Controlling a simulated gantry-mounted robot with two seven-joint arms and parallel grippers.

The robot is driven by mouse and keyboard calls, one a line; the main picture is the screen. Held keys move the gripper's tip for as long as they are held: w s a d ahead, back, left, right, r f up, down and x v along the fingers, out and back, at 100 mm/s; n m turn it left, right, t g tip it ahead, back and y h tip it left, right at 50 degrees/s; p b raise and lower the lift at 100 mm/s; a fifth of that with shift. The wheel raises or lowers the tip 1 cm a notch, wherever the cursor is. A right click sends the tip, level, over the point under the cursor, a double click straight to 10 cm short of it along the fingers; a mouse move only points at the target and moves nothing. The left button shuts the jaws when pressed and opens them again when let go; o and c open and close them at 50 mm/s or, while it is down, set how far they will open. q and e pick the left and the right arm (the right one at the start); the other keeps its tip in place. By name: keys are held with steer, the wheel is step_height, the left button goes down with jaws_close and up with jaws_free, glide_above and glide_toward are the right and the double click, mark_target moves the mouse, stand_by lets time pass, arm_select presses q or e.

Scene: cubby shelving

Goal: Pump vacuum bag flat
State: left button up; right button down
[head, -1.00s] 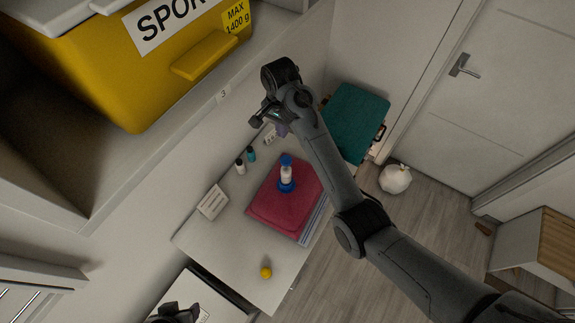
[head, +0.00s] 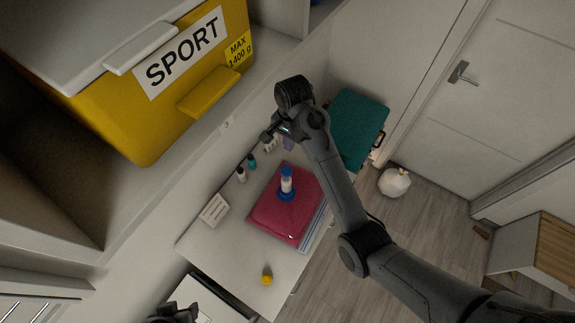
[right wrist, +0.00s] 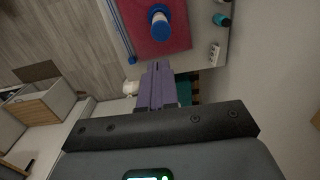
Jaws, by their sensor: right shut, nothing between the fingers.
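The crimson vacuum bag (head: 275,222) lies on the white table and looks like a low, thick slab. A white pump with blue ends (head: 286,184) stands upright on the bag. In the right wrist view the bag (right wrist: 178,35) and the pump (right wrist: 160,22) show at the top, partly cut off. My right gripper (head: 287,143) is above the table's far end, beyond the pump and apart from it. Its purple fingers (right wrist: 158,82) are together and empty. A dark part of my left arm shows at the bottom edge of the head view; its fingers cannot be made out.
Small bottles (head: 242,174) and a white card (head: 214,210) line the wall side of the table. A yellow ball-like object (head: 267,280) lies near the front. A teal case (head: 355,125) stands beyond. A yellow SPORT box (head: 160,110) sits on the shelf at upper left.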

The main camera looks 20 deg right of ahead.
step_height(320, 180, down, 2)
steer(key=b, duration=0.2)
steer(key=p, duration=0.3)
glide_above(287, 170)
step_height(287, 170, down, 10)
steer(key=shift+s+d+r, duration=0.1)
steer(key=shift+s+r, duration=0.05)
steer(key=shift+r, duration=0.1)
arm_select(q)
steer(key=shift+r, duration=0.25)
arm_select(e)
steer(key=shift+f, duration=1)
